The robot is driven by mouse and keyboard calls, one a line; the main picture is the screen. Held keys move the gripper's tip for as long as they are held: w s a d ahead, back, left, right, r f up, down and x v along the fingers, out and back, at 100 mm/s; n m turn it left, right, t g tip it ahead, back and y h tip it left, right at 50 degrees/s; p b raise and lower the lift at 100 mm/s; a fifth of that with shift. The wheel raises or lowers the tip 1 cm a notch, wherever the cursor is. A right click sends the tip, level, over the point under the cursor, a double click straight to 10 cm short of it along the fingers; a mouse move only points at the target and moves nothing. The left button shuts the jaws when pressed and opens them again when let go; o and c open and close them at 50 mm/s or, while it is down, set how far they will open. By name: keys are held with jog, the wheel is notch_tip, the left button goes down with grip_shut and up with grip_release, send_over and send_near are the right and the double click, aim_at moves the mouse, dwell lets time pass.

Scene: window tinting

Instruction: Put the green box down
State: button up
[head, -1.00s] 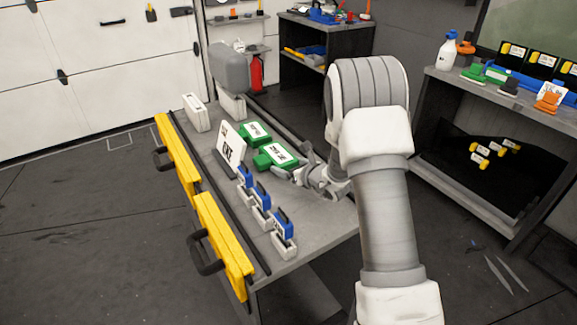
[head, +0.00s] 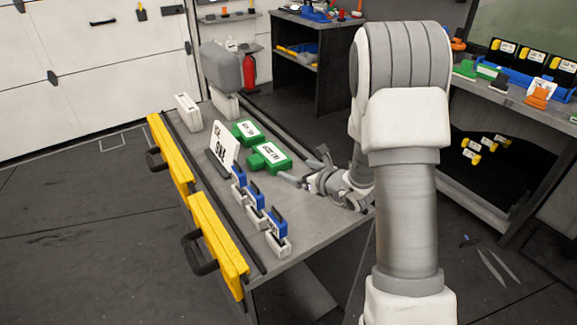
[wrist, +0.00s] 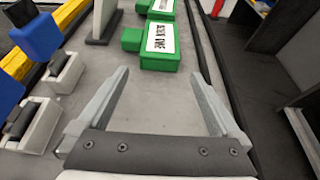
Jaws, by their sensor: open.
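Two green boxes with white labels lie on the grey workbench (head: 313,213). The nearer green box (head: 277,163) is beside the standing white sign, and the farther green box (head: 240,134) is just behind it. In the wrist view the nearer green box (wrist: 152,57) sits flat ahead of my fingers, with a gap between them, and part of the farther green box (wrist: 163,8) shows at the top. My gripper (wrist: 155,85) is open and empty, low over the bench. In the head view my gripper (head: 306,167) is to the right of the nearer green box.
A white sign (head: 225,146) stands left of the boxes. Several blue-topped holders (head: 257,200) line the bench's left part. Yellow rails (head: 216,238) edge the bench's left side. A grey rounded machine (head: 221,70) stands at the far end. The bench's near right surface is clear.

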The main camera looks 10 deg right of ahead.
jog(key=shift+v, duration=1.1)
jog(key=shift+s+r, duration=0.25)
jog(key=s+a+r+n+g+y, duration=0.2)
jog(key=s+a+r+n+g, duration=0.2)
jog(key=s+a+r+n, duration=0.4)
jog(key=s+a+r+n+g+y, duration=0.35)
jog(key=s+a+r+n, duration=0.2)
jog(key=s+n, duration=0.4)
jog(key=s+d+r+n+h, duration=0.3)
jog(key=s+d+n+h, duration=0.7)
jog(key=s+n, duration=0.3)
jog(key=shift+d+r+n, duration=0.3)
jog(key=shift+d+n, duration=0.25)
jog(key=shift+t+h, duration=0.25)
